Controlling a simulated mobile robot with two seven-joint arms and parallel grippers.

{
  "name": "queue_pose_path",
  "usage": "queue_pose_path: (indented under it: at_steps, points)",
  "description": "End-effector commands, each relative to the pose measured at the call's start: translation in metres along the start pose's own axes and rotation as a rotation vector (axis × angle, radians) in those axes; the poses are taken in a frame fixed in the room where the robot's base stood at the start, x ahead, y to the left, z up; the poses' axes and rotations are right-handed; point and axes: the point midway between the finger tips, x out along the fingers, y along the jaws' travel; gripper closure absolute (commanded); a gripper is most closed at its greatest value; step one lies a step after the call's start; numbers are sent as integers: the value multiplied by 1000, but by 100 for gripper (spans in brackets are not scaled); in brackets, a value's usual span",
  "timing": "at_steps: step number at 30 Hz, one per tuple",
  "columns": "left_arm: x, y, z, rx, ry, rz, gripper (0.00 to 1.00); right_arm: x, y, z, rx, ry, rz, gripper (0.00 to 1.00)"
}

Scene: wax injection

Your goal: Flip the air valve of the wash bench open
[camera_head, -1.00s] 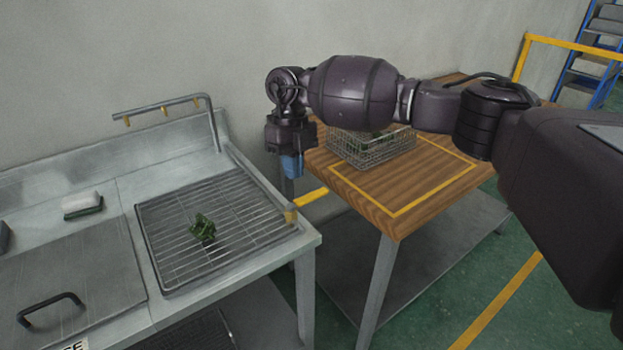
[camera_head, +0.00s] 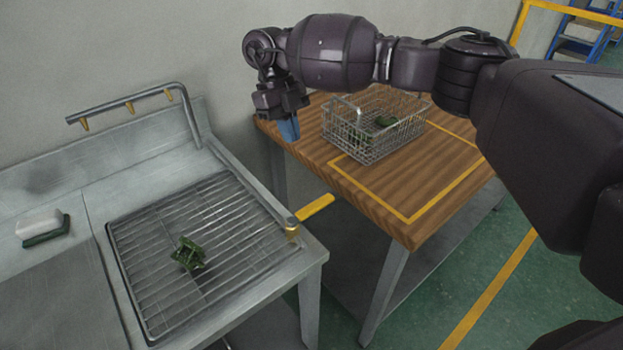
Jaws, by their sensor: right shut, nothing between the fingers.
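The air valve is a brass fitting (camera_head: 291,229) on the right rim of the wash bench (camera_head: 313,258). Its yellow lever (camera_head: 316,207) sticks out from the bench to the upper right, across the gap towards the wooden table. My right gripper (camera_head: 289,130) has blue fingers pointing down. It is shut and empty, up and to the left of the lever in the picture and apart from it, in front of the table's left edge. My left gripper is not in view.
A green part (camera_head: 188,254) lies on the bench's grate (camera_head: 232,213). A bent pipe with brass nozzles (camera_head: 130,107) stands behind it. A wire basket (camera_head: 372,148) with green parts sits on the wooden table (camera_head: 400,230). A white and green block (camera_head: 42,227) lies at left.

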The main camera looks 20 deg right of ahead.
Motion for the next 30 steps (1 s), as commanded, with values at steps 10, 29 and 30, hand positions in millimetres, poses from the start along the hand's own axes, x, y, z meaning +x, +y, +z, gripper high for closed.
queue_pose_path:
  at_steps: [10, 29, 30]
  points:
    - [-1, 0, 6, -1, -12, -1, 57, 15, 0, 0, 0, 3, 0, 100]
    - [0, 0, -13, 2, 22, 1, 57, 104, -1, -17, 0, -2, 0, 100]
    - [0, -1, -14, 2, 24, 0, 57, 106, 0, -21, 0, -2, 0, 100]
